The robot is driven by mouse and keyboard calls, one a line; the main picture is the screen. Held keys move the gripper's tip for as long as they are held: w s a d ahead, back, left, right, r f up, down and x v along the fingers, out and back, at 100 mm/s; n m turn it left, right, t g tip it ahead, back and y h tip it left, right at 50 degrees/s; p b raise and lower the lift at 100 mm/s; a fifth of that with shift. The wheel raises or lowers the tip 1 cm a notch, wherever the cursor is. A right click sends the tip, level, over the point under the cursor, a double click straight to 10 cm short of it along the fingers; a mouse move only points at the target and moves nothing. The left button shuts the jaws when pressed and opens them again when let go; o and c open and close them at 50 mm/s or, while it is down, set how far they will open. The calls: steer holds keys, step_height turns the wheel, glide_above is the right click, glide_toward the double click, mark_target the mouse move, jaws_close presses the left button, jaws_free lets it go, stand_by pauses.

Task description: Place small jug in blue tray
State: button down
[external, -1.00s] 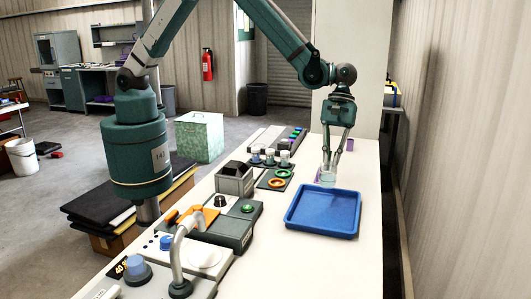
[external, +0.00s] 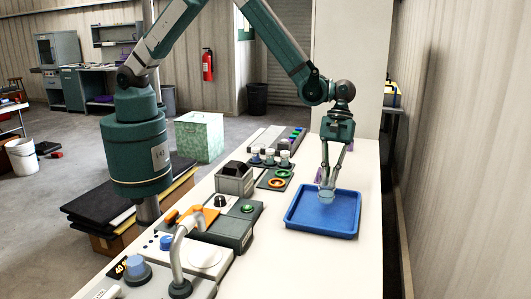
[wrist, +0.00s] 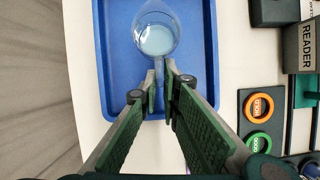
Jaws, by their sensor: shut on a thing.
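The small jug (external: 326,194) is clear, with pale blue liquid inside. It also shows in the wrist view (wrist: 157,38), with its narrow handle between the finger pads. My gripper (external: 327,180) is shut on the jug, at the handle side. The jug is over the far part of the blue tray (external: 322,226), a shallow rectangular tray on the white bench. In the wrist view the tray (wrist: 112,60) lies under and around the jug. I cannot tell whether the jug's base touches the tray floor.
Left of the tray are a control box with a green button (external: 247,208), a grey reader box (external: 234,178) and a panel with orange and green rings (external: 277,181). Several white-topped pots (external: 270,157) stand behind. The bench right of the tray is clear.

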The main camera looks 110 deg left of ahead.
steer(key=shift+f+p, duration=0.3)
steer(key=shift+f, duration=1.7)
steer(key=shift+f, duration=0.15)
steer(key=c, duration=2.6)
jaws_free()
steer(key=b+v, duration=0.1)
steer(key=v, duration=1.1)
steer(key=shift+b, duration=0.4)
steer(key=shift+s+r, duration=0.1)
steer(key=shift+r, duration=0.2)
